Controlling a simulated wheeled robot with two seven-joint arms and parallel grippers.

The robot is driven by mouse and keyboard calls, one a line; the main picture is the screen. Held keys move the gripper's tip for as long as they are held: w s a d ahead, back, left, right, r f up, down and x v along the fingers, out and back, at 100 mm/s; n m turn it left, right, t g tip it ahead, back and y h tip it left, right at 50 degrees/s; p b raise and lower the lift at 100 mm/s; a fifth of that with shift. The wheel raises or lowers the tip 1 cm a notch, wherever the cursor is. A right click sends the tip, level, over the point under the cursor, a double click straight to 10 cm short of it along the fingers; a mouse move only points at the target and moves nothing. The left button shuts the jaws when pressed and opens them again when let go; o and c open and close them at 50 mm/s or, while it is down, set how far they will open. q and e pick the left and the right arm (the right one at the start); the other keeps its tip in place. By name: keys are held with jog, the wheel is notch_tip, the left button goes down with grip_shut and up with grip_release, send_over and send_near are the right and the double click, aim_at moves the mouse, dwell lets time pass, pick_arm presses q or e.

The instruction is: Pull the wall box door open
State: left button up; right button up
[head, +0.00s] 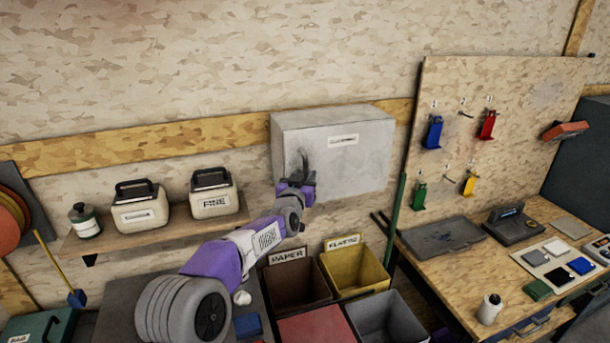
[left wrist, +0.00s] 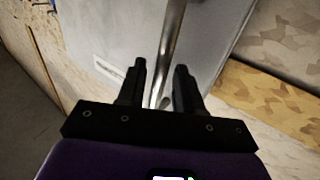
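The grey wall box (head: 345,160) hangs on the wooden wall, with a small white label on its front. Its door looks shut. A dark handle (head: 303,158) stands upright near the left edge of the front. My left gripper (head: 297,182) is at the lower end of this handle. In the left wrist view the silver handle (left wrist: 171,40) runs down between the two black fingers of my left gripper (left wrist: 160,72). The fingers are apart, with gaps beside the handle. I cannot tell whether they touch it. My right gripper is not in view.
A shelf (head: 150,232) with two labelled cases stands left of the box. Open bins, including a yellow one (head: 355,268), sit below it. A pegboard (head: 480,130) and a workbench (head: 475,265) are to the right.

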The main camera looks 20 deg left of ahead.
pick_arm(q)
jog(key=shift+w+f, duration=0.15)
jog(key=shift+w, duration=0.25)
grip_shut()
jog(key=shift+s+d, duration=0.1)
jog(key=shift+s, duration=0.05)
